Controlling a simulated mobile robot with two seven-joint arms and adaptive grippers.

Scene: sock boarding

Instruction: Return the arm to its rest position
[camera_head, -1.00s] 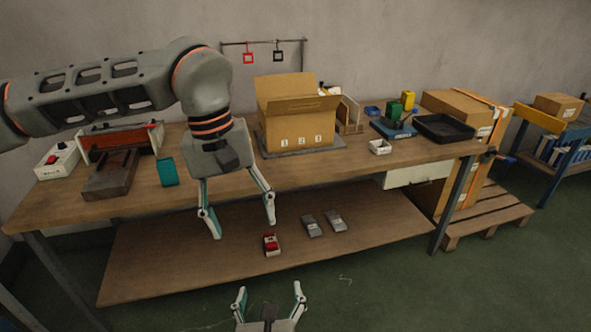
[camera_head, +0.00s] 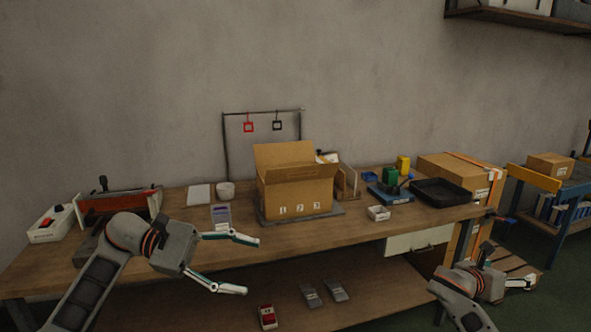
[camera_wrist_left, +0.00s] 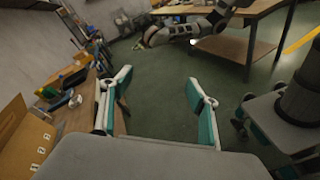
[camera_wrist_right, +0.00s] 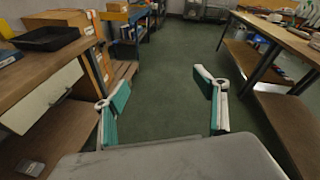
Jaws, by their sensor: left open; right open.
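My left gripper (camera_head: 238,264) is open and empty in the head view, in front of the workbench's left half, with its fingers pointing right. In the left wrist view its two fingers (camera_wrist_left: 160,105) are spread with floor between them. My right gripper (camera_head: 512,268) is at the lower right of the head view, beyond the bench's right end. Its fingers (camera_wrist_right: 164,105) are spread and empty in the right wrist view, over green floor.
A red item (camera_head: 267,316) and grey items lie on the lower shelf. Green floor (camera_wrist_right: 165,75) is clear ahead of the right gripper.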

